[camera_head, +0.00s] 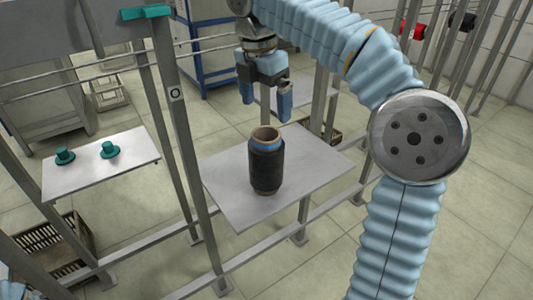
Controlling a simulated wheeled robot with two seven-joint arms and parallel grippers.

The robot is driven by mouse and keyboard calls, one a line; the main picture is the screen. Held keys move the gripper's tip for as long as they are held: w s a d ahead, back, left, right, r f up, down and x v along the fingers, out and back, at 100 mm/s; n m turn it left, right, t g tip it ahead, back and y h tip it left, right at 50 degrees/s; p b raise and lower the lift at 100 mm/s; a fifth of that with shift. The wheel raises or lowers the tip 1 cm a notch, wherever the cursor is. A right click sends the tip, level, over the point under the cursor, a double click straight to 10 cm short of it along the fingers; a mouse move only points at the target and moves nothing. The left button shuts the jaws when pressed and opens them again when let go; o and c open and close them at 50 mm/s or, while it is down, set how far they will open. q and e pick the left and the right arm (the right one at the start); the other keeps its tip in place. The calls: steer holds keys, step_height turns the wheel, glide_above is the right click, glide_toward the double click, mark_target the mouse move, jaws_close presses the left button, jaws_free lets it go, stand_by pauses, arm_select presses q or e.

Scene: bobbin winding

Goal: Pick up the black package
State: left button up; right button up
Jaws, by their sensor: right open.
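The black package (266,168) is a dark, upright bobbin with a brown core showing at its top and a blue band near the upper end. It stands on a grey metal shelf plate (228,190) in the middle of the head view. My right gripper (266,106) hangs from the arm coming in from the right. Its blue fingers are apart and empty, pointing down, above and behind the package in the picture. A gap shows between fingers and package. A small blue piece at the lower left edge may be my left arm; the left gripper is not seen.
A second plate (75,184) at left holds two teal pegs (110,150). Upright metal posts (180,130) and horizontal rails stand around the plates. Crates (50,250) lie low at left. Red and black bobbins (413,29) hang at the upper right.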

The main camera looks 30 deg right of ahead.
mark_target(266, 148)
steer(key=f, duration=0.2)
steer(key=f+b, duration=0.1)
steer(key=f, duration=0.4)
steer(key=shift+d+f+b, duration=0.15)
steer(key=shift+d+b, duration=0.2)
steer(key=shift+d, duration=0.05)
steer(key=f, duration=0.3)
steer(key=f+b, duration=0.1)
steer(key=shift+a+f, duration=0.3)
steer(key=shift+f, duration=0.45)
steer(key=c, duration=0.8)
steer(key=shift+r, duration=0.1)
steer(key=shift+c, duration=0.2)
steer(key=shift+r, duration=0.1)
